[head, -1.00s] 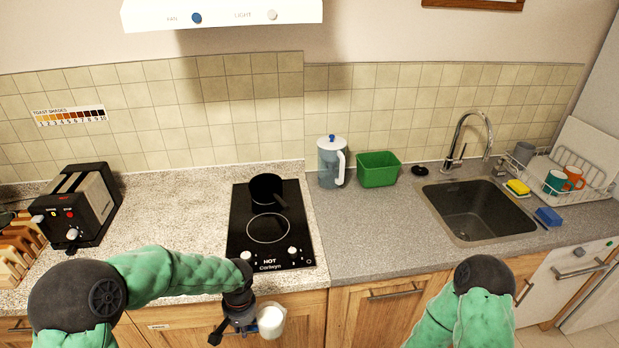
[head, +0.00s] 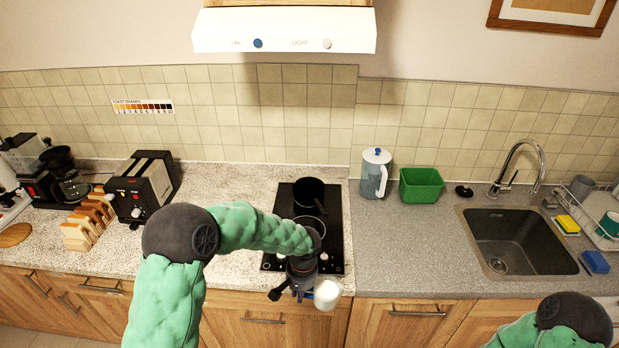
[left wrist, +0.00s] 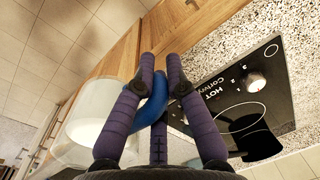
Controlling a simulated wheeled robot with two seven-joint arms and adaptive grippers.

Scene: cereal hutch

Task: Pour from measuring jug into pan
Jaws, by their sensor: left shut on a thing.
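The measuring jug (head: 328,294) holds something white and hangs in front of the counter's front edge, below the hob. It also shows in the left wrist view (left wrist: 84,118), with its blue handle (left wrist: 152,104) between my fingers. My left gripper (head: 303,280) is shut on that handle; it also shows in the left wrist view (left wrist: 160,82). The black pan (head: 309,192) stands on the rear ring of the black hob (head: 283,226), beyond the jug. My right arm shows at the lower right of the head view, but its gripper is out of the picture.
A lidded water jug (head: 375,174) and a green tub (head: 421,186) stand right of the hob. The sink (head: 512,240) is farther right. A toaster (head: 141,190) and a wooden rack (head: 90,222) are on the left.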

